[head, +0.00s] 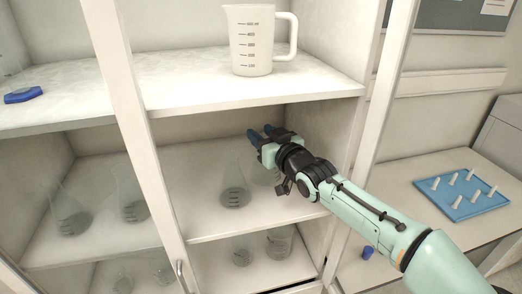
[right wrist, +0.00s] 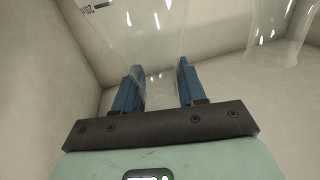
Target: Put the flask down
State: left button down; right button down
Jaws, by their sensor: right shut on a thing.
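My right gripper (head: 260,134) reaches into the middle shelf compartment. Its blue fingers are shut on a clear glass flask (right wrist: 157,45), which shows between them in the right wrist view. In the head view, a flask (head: 264,175) stands partly hidden below and behind my right gripper. Its base is at or close to the shelf; I cannot tell whether it touches. Another clear conical flask (head: 234,187) with dark markings stands on the same shelf just to the left. My left gripper is not in view.
A white measuring jug (head: 252,42) stands on the shelf above. Glassware (head: 279,242) stands on the shelf below, and more flasks (head: 130,200) stand in the left compartment. A cabinet upright (head: 137,125) divides the compartments. A blue peg rack (head: 462,192) lies on the right counter.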

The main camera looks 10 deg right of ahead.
jog(key=f, duration=0.3)
jog(key=shift+w+b, duration=0.3)
jog(key=shift+w, duration=0.05)
jog(key=shift+s+f, duration=0.1)
jog(key=shift+f, duration=0.15)
jog(key=shift+s+r, duration=0.15)
jog(key=shift+s, duration=0.05)
jog(key=shift+w+f, duration=0.2)
jog(key=shift+f, duration=0.05)
jog(key=c, duration=0.7)
grip_release()
jog(key=shift+o, duration=0.3)
jog(key=shift+s+r, duration=0.1)
jog(key=shift+r, duration=0.1)
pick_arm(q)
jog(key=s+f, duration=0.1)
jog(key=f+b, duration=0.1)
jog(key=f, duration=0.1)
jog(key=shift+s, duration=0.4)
pick_arm(e)
jog(key=v, duration=1.2)
